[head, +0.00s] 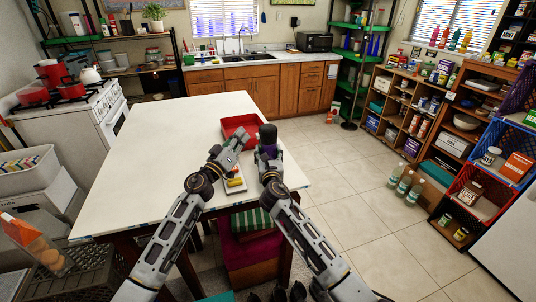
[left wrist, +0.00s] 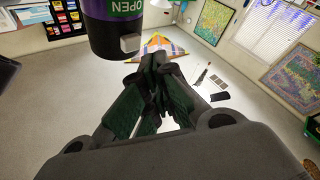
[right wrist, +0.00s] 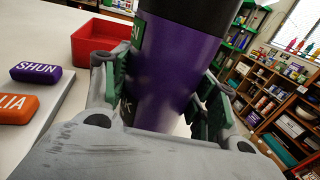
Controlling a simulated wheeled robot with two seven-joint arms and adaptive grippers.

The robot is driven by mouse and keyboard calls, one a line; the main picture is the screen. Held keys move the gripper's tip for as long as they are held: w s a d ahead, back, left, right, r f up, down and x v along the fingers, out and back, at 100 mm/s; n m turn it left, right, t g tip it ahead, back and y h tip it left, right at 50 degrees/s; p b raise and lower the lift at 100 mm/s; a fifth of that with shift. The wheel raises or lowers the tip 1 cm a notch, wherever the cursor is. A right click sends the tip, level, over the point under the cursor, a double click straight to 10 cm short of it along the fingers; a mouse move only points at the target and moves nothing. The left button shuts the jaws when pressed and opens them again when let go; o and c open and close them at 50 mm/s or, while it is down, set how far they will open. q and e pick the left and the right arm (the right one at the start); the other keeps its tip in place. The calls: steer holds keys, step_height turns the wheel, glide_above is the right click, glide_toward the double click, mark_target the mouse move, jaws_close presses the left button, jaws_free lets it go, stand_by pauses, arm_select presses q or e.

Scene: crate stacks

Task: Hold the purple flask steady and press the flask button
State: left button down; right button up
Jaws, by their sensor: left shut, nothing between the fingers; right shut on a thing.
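The purple flask (right wrist: 178,70) has a black lid (head: 267,131) and stands roughly upright in my right gripper (right wrist: 162,95), whose fingers close on both sides of its body. In the left wrist view the flask (left wrist: 97,30) shows a green OPEN label and a small grey button (left wrist: 130,43) near its lower visible edge. My left gripper (left wrist: 160,62) is shut and empty, its fingertips a little to the right of and below the button in that view, seemingly apart from it. In the head view my left gripper (head: 236,139) is just left of the flask.
An open red box (right wrist: 88,45) sits on the white table (head: 160,140) by the flask. The table's left part is clear.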

arm_select(q)
steer(key=shift+w+d, duration=0.15)
steer(key=shift+d, duration=0.35)
steer(key=shift+w+d, duration=0.2)
steer(key=shift+d, duration=0.5)
stand_by(2.1)
steer(key=shift+a, duration=0.15)
steer(key=shift+s+a, duration=0.2)
steer(key=shift+a, duration=0.35)
steer(key=shift+a, duration=0.1)
stand_by(0.3)
steer(key=shift+s+a, duration=0.3)
steer(key=shift+a, duration=0.65)
steer(key=shift+s+a, duration=0.25)
steer(key=shift+a, duration=0.65)
steer(key=shift+s+a, duration=0.3)
steer(key=shift+a, duration=0.65)
arm_select(e)
steer(key=o, duration=1.3)
steer(key=shift+o, duration=0.2)
